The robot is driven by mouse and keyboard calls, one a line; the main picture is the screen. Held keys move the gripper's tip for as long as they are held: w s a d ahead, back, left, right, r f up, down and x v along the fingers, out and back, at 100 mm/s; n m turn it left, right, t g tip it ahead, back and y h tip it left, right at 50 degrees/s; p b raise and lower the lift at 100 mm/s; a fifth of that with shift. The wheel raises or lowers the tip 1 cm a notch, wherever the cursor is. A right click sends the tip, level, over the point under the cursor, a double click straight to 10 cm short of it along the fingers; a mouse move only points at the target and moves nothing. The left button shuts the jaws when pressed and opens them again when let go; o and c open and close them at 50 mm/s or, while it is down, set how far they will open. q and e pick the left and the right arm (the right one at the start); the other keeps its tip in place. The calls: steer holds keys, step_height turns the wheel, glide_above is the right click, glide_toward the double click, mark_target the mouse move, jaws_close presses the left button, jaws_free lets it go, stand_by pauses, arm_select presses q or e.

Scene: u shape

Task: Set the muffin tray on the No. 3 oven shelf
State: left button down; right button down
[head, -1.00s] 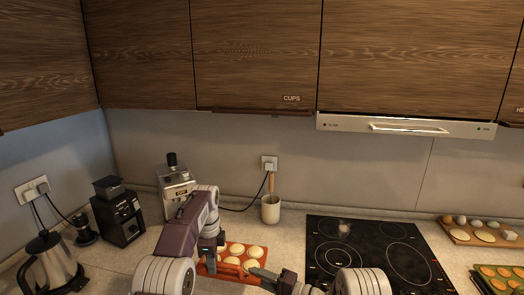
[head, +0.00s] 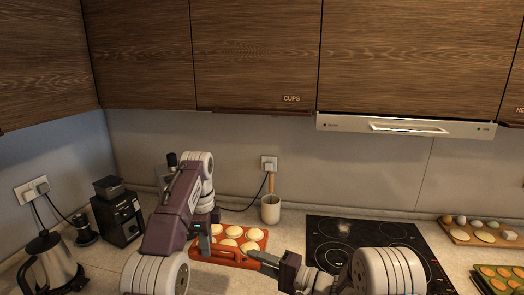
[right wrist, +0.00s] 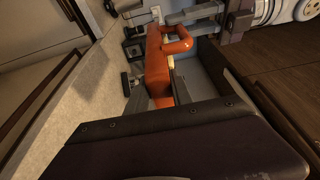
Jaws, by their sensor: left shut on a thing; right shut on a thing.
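The orange muffin tray (head: 226,258) holds several pale round muffins (head: 228,243) and sits above or at the back counter in the head view. My left gripper (head: 204,241) is shut on its left end. My right gripper (head: 262,260) is shut on its right end. In the right wrist view the tray (right wrist: 156,72) is seen edge-on with a loop handle, between my right gripper's fingers (right wrist: 155,88); my left gripper (right wrist: 200,15) is at the far end. The No. 3 oven shelf is not in view.
A black cooktop (head: 330,240) lies right of the tray. A utensil pot (head: 270,208) stands behind it. A grinder (head: 118,216) and kettle (head: 50,262) stand left. A board with eggs (head: 470,232) and another tray (head: 500,281) lie far right.

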mark_target(213, 263)
arm_select(q)
steer(key=shift+s+r, duration=0.2)
steer(key=shift+r, duration=0.3)
arm_select(e)
steer(key=shift+s+r, duration=0.15)
steer(key=shift+r, duration=0.4)
arm_select(q)
steer(key=shift+f, duration=0.15)
arm_select(e)
steer(key=shift+f, duration=0.15)
